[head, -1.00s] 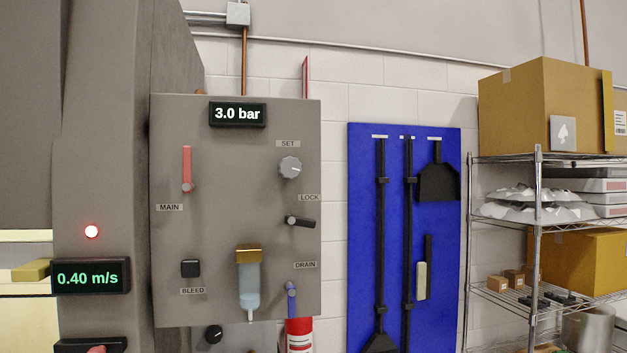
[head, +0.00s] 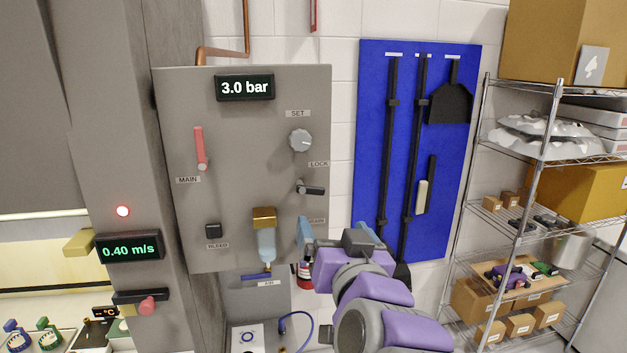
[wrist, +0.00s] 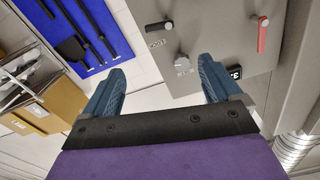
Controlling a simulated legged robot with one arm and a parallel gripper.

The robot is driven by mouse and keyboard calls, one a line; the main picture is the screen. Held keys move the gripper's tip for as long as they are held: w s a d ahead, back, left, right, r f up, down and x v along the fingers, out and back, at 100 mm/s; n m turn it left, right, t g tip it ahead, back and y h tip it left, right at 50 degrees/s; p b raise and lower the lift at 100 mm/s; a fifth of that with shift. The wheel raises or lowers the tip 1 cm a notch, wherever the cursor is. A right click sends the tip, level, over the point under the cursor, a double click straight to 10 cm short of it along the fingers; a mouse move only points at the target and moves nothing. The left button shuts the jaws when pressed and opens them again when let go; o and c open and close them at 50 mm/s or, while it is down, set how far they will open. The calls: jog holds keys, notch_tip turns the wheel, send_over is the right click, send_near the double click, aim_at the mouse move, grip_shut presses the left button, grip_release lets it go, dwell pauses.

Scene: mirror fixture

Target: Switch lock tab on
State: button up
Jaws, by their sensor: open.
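The lock tab (head: 311,188) is a small dark lever on a grey pivot at the right of the grey panel (head: 240,170), below the LOCK label. It points right, tilted slightly down. It also shows near the top of the wrist view (wrist: 158,27), seen from another angle. My gripper (head: 335,232) has blue fingers spread apart, with nothing between them. In the head view it appears below and right of the tab, hiding the drain lever. In the wrist view the fingers (wrist: 160,82) are apart from the tab.
The panel also carries a red MAIN lever (head: 200,148), a SET knob (head: 300,140), a black BLEED button (head: 213,231) and a filter bowl (head: 266,243). A blue tool board (head: 440,150) hangs to the right. A wire shelf (head: 520,150) with boxes stands farther right.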

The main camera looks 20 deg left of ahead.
aim_at(311, 187)
jog(key=p+x, duration=0.3)
jog(key=x, duration=1.4)
jog(key=shift+a, duration=0.15)
jog(key=shift+c, duration=0.4)
jog(key=c, duration=1)
jog(key=shift+o, duration=0.2)
jog(key=shift+n+b, duration=1.05)
jog(key=shift+n, duration=0.15)
jog(key=shift+s+r, duration=0.1)
jog(key=o, duration=1)
jog(key=shift+a, duration=0.1)
